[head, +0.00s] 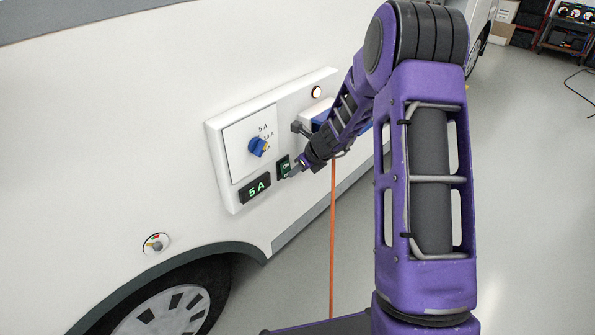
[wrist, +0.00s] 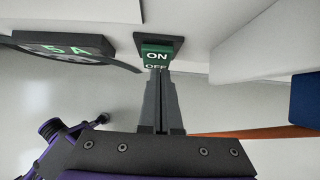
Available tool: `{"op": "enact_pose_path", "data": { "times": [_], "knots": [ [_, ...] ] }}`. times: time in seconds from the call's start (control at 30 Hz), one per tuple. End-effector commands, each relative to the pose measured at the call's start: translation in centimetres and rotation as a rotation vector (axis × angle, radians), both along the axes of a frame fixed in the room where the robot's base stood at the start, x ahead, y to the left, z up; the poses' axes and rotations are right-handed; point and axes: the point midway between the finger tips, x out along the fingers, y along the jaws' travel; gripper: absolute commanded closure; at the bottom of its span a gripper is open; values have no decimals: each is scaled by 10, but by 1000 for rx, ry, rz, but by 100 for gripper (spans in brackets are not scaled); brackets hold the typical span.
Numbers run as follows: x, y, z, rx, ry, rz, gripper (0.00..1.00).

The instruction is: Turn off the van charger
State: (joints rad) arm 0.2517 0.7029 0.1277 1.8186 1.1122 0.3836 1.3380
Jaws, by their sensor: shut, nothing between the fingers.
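The charger panel (head: 215,130) is a white box on the van's side wall. It carries a blue rotary knob (head: 258,147) with amp marks and a small display (head: 255,188) reading 5 A in green. A dark rocker switch (head: 284,166) sits right of the display. In the wrist view the green switch (wrist: 157,57) shows ON above OFF. My gripper (head: 291,172) is shut and empty, with its fingertips at the switch. In the wrist view the fingertips (wrist: 159,70) overlap the switch's lower edge by OFF; I cannot tell whether they touch it.
A round indicator light (head: 316,92) sits at the panel's upper right. A blue connector (head: 320,121) is partly behind my arm, and an orange cable (head: 332,235) hangs to the floor. The van's wheel (head: 170,310) is below left. Open floor lies at right.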

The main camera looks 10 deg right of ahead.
Motion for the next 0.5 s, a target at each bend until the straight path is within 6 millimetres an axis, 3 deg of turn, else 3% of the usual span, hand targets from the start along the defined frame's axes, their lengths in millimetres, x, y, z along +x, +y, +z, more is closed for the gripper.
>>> {"op": "enact_pose_path", "data": {
  "times": [0.5],
  "knots": [
    [4, 2, -7, 51, -67, -1, 100]
  ]
}}
